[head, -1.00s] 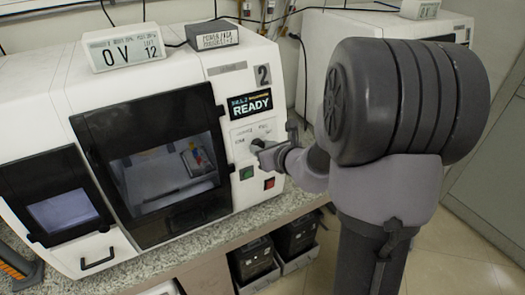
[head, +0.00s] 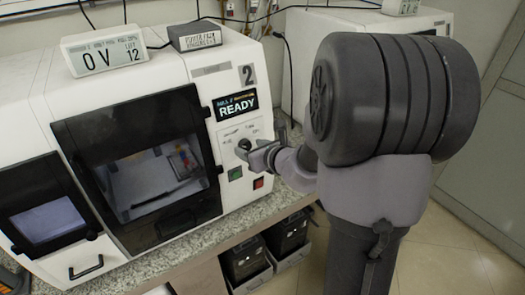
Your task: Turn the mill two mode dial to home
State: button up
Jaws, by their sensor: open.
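Mill two (head: 52,104) is the white machine marked "2" on the counter, and its screen (head: 236,104) reads READY. Its mode dial (head: 244,145) is a dark knob on the light panel below the screen, partly hidden by my gripper. I cannot read which mode it points to. My gripper (head: 250,153) is open at the dial, its fingertips close to or around the knob; contact cannot be made out.
A green button (head: 235,173) and a red button (head: 258,183) sit just below my gripper. The dark-framed door (head: 148,165) is left of the panel. Another white machine (head: 300,60) stands behind my arm. Dark bins (head: 245,262) are under the counter.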

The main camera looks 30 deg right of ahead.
jog(key=b+v, duration=0.3)
jog(key=v, duration=1.3)
jog(key=shift+s, duration=0.2)
jog(key=shift+w+a, duration=0.1)
jog(key=shift+a, duration=0.05)
jog(key=s+a+n+g+y, duration=0.3)
jog(key=a+n+g+y, duration=0.15)
jog(key=a+n, duration=1.1)
jog(key=s+a+f+n+g+h, duration=0.1)
jog(key=s+n, duration=0.3)
jog(key=n, duration=0.4)
jog(key=s+a+f+n+g+h, duration=0.1)
jog(key=s+a+f+n, duration=0.1)
jog(key=s+n, duration=0.3)
jog(key=a+n, duration=0.1)
jog(key=n, duration=0.2)
jog(key=shift+a, duration=0.3)
